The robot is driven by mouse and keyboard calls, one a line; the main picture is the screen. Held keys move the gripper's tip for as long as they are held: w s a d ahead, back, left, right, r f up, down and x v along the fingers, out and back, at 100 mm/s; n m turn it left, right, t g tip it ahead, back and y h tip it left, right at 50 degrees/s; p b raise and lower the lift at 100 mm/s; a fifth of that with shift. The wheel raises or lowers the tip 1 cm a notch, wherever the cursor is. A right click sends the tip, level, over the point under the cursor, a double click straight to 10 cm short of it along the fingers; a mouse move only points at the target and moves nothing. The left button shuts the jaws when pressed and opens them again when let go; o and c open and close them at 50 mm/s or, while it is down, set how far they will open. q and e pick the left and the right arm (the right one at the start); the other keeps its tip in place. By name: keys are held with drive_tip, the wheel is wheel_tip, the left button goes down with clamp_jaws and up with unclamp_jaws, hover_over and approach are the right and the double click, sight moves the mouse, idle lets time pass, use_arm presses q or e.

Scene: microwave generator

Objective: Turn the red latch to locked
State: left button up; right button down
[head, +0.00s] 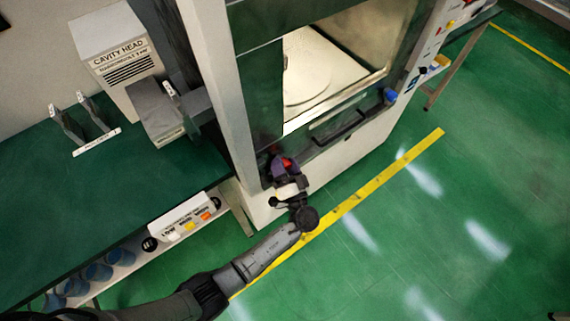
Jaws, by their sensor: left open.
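The red latch (287,163) is on the lower left front of the microwave cabinet (347,170). It is small and partly hidden by my left gripper. My left gripper (284,170) is open at the latch, with its arm coming up from the lower left. I cannot tell whether its fingers touch the latch. The latch's exact angle is hard to make out. My right gripper is not in view.
A dark door handle (340,126) and a blue knob (390,95) are on the cabinet front. A green-topped bench (60,215) with a white cavity head box (117,60) stands at the left. The green floor (440,230) at the right is clear.

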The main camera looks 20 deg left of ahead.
use_arm(q)
drive_tip(key=shift+c, duration=0.3)
drive_tip(key=c, duration=0.8)
drive_tip(key=shift+c, duration=0.2)
drive_tip(key=shift+m, duration=0.4)
drive_tip(key=m+h+p, duration=0.1)
drive_tip(key=m, duration=0.1)
drive_tip(key=m+h+p, duration=0.1)
drive_tip(key=m, duration=0.1)
drive_tip(key=shift+r+m, duration=0.2)
drive_tip(key=shift+m, duration=0.1)
drive_tip(key=m+g+h+p, duration=0.1)
drive_tip(key=m+p, duration=0.2)
drive_tip(key=shift+m, duration=0.3)
drive_tip(key=m+p, duration=0.2)
drive_tip(key=m+g+h+p, duration=0.1)
drive_tip(key=m+p, duration=0.1)
drive_tip(key=shift+r+g+p, duration=0.1)
drive_tip(key=shift+g+p, duration=0.2)
drive_tip(key=shift+m+g+p, duration=0.5)
drive_tip(key=shift+m+p, duration=0.5)
drive_tip(key=shift+p, duration=0.15)
drive_tip(key=shift+d+f+m+g+p, duration=0.1)
drive_tip(key=shift+f+m+g+p, duration=0.1)
drive_tip(key=shift+m+g+p, duration=0.7)
